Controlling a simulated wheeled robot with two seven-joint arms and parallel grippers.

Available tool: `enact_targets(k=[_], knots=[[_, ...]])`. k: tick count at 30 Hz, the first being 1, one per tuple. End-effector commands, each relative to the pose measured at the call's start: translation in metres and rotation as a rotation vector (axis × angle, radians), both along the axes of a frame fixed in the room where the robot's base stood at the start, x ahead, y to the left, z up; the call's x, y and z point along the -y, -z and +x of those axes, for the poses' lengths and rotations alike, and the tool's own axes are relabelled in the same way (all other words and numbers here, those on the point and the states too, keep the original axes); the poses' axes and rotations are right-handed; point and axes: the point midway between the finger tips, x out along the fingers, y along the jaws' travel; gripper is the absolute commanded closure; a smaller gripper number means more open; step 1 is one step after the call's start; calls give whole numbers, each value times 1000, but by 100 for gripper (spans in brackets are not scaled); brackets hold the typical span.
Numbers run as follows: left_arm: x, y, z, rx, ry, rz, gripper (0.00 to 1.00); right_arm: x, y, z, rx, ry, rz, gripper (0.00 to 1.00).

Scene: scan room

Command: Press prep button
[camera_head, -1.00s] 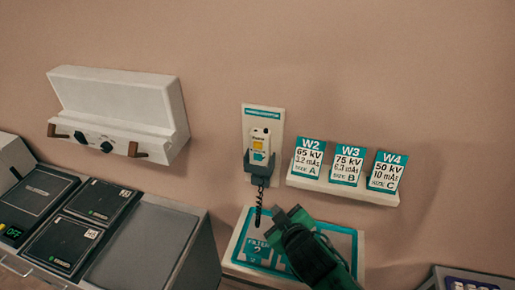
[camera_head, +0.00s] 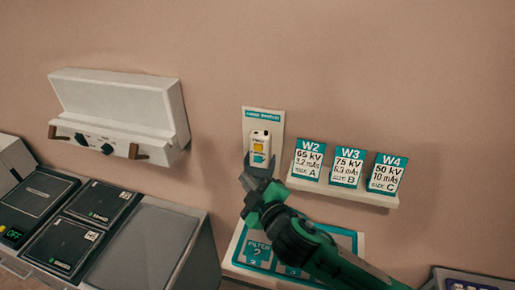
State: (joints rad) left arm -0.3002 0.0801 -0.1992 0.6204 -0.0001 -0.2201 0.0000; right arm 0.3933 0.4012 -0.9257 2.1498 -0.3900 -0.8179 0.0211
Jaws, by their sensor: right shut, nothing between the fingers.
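The hand switch (camera_head: 260,138) is a small white unit with a yellow-orange button (camera_head: 259,147) on its face. It hangs on a pale wall plate (camera_head: 276,124) with a teal label. My right gripper (camera_head: 260,168) is shut and empty, with its tips at the lower end of the hand switch, just below the yellow-orange button. I cannot tell whether the tips touch it. The gripper hides the switch's dark holder and the coiled cord. My left gripper is not in view.
A card rack (camera_head: 345,191) with cards W2, W3 and W4 is right of the switch. A teal filter panel (camera_head: 256,255) lies below my arm. A white wall box (camera_head: 120,100) with brown handles and a grey console (camera_head: 145,250) are at left.

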Motion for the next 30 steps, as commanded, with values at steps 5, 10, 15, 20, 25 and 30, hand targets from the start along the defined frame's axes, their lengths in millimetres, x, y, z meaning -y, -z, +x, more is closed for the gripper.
enact_targets(k=[5, 10, 15, 20, 25, 30], knots=[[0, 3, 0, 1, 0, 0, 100, 8, 0, 22, 2, 3, -2, 100], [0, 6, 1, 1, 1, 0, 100, 16, 0, 46, 3, 3, -3, 100], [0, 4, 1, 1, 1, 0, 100, 21, -1, 64, 1, 3, -1, 100], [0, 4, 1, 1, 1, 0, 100, 24, -1, 74, 0, 1, 0, 100], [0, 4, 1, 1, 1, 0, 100, 26, -1, 78, 0, 1, 0, 100], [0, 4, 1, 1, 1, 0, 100, 26, 0, 78, 0, 1, 0, 100]])
